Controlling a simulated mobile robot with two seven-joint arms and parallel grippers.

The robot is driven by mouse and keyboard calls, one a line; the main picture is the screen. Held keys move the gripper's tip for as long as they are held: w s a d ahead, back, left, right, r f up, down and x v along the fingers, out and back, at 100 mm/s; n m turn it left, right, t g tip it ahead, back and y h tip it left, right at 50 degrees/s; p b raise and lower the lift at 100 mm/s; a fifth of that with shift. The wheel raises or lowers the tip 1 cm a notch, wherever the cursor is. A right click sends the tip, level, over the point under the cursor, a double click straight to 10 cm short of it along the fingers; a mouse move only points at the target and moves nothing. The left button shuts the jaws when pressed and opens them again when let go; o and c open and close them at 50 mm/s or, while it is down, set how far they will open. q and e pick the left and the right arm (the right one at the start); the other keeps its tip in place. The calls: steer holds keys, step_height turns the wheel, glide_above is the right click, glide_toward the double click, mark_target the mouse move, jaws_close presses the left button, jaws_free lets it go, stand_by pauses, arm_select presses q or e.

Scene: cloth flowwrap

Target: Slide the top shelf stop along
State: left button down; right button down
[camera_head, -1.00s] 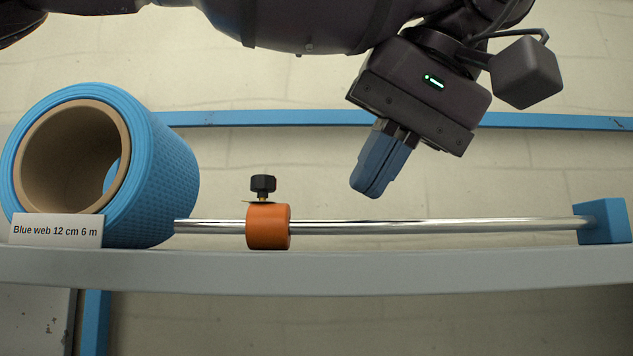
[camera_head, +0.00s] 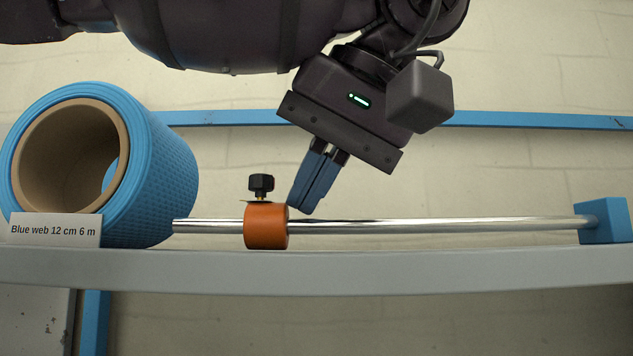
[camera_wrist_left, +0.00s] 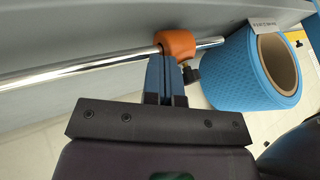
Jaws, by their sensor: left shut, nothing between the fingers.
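The orange shelf stop (camera_head: 266,227) is a collar around a shiny metal rod (camera_head: 430,225), close to the rod's left end. A black knob (camera_head: 261,185) stands on top of it. My left gripper (camera_head: 302,209) is shut and empty, its blue fingertips just right of the stop and a little above the rod. In the left wrist view the stop (camera_wrist_left: 175,44) sits right at the tips of the shut fingers (camera_wrist_left: 166,62); I cannot tell whether they touch. The knob (camera_wrist_left: 192,75) shows beside the fingers there. My right gripper is not in view.
A blue web roll (camera_head: 165,175) with a tan core stands left of the rod, with a label (camera_head: 54,230) reading "Blue web 12 cm 6 m". A blue block (camera_head: 605,220) holds the rod's right end. A grey shelf edge (camera_head: 330,272) runs below. The rod between stop and block is bare.

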mark_target(248, 204)
arm_select(q)
steer(key=a, duration=0.4)
steer(key=shift+a, duration=0.4)
steer(key=shift+d, duration=0.2)
